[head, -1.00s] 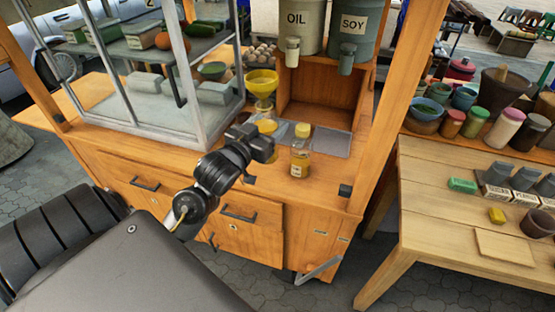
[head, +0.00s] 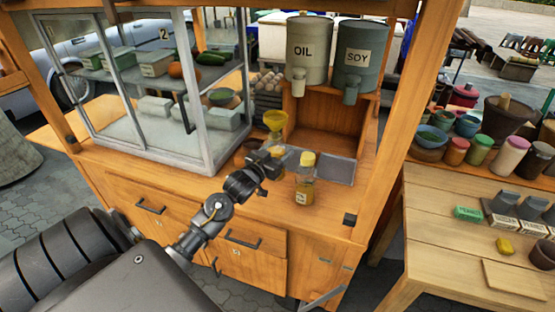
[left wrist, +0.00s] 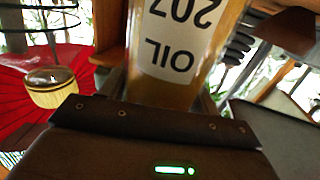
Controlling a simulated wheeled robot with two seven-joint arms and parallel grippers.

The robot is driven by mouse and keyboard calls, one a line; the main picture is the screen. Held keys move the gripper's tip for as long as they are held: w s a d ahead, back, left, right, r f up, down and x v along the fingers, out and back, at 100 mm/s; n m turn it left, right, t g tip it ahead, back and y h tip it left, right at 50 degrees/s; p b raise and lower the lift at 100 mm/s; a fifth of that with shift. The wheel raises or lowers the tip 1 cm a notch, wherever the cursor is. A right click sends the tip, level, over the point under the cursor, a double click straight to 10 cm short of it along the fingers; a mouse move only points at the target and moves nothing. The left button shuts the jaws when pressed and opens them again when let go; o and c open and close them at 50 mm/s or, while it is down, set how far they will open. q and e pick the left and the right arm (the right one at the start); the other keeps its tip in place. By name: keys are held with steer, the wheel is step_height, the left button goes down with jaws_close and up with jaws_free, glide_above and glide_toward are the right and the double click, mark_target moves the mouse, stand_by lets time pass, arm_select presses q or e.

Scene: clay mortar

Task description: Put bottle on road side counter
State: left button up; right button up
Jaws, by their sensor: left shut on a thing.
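An amber bottle with a yellow cap (head: 304,187) and a small pale label stands or hangs upright at the front of the wooden cart's counter (head: 335,208). My left gripper (head: 277,168) is just left of it. In the left wrist view an amber bottle (left wrist: 165,88) with a white label reading "OIL", seen upside down, fills the space before the jaws, which are shut on it. I cannot tell whether its base touches the counter. My right gripper is not in view.
A glass case (head: 160,90) with vegetables stands on the left of the cart. Large OIL (head: 307,65) and SOY (head: 357,70) dispensers are above a wooden niche. A metal tray (head: 338,170) lies behind the bottle. A wooden side table (head: 440,220) with jars and small boxes is at the right.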

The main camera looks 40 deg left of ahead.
arm_select(q)
steer(key=shift+w+a+f, duration=0.15)
steer(key=shift+w+f, duration=0.05)
steer(key=shift+f, duration=0.1)
step_height(320, 180, down, 3)
steer(key=shift+r+p, duration=0.1)
steer(key=shift+p, duration=0.35)
steer(key=shift+f+b, duration=0.3)
steer(key=shift+f, duration=0.4)
steer(key=o, duration=1.2)
steer(key=shift+o, duration=0.2)
steer(key=shift+r, duration=0.15)
